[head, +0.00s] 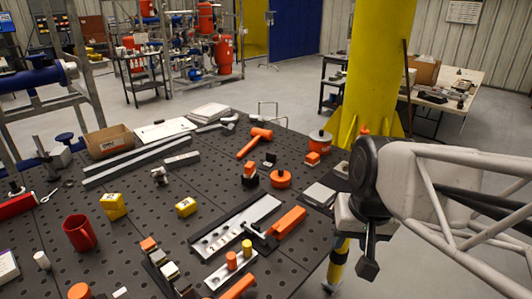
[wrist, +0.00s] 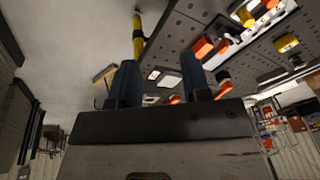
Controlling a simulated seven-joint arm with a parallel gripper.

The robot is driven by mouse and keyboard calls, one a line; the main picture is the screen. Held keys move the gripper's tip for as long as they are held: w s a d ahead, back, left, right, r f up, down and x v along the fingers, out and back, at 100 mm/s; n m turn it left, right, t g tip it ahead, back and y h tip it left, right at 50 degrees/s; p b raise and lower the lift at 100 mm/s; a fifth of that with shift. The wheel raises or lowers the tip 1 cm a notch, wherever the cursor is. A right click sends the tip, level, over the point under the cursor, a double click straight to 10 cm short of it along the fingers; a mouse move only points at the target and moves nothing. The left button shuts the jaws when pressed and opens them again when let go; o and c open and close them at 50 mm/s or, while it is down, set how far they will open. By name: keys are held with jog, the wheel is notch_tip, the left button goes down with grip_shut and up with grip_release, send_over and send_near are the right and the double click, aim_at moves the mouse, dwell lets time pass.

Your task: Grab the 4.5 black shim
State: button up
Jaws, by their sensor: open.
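My gripper (wrist: 160,75) is open and empty, with its two dark blue fingers apart in the wrist view. In the head view my arm comes in from the right, and its dark end hangs off the table's right edge. I cannot tell which piece is the 4.5 black shim, as no label is readable. Small dark pieces on the table include a black block with an orange top (head: 249,174) and a small black piece (head: 269,160). A row of small blocks (head: 169,270) stands at the front. My gripper touches none of these.
The dark perforated table (head: 140,205) also holds a long grey plate (head: 235,228), an orange bar (head: 287,222), an orange mallet (head: 255,141), a red mug (head: 79,233) and yellow blocks (head: 186,207). A yellow column (head: 378,70) stands behind the table's right side.

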jog(key=w+a+f+m+y, duration=0.15)
jog(key=w+m, duration=0.25)
jog(key=w, duration=0.7)
jog(key=w+a+m+y, duration=0.3)
jog(key=w, duration=0.8)
jog(key=w+a+m+y, duration=0.2)
jog(key=w+m, duration=0.2)
jog(key=w, duration=0.7)
jog(key=w+f+m+t+y, duration=0.1)
jog(key=w+f+m, duration=0.25)
jog(key=w, duration=0.45)
jog(key=w+f+m+t+y, duration=0.15)
jog(key=w+f, duration=0.25)
jog(key=w, duration=0.4)
jog(key=m+t+y, duration=0.2)
jog(key=m, duration=0.5)
send_near(269, 161)
jog(key=shift+w+a+r, duration=0.75)
jog(key=shift+w+a, duration=0.05)
jog(key=shift+w, duration=0.05)
jog(key=shift+x, duration=1.25)
jog(key=shift+a, duration=0.1)
jog(key=shift+x, duration=2.55)
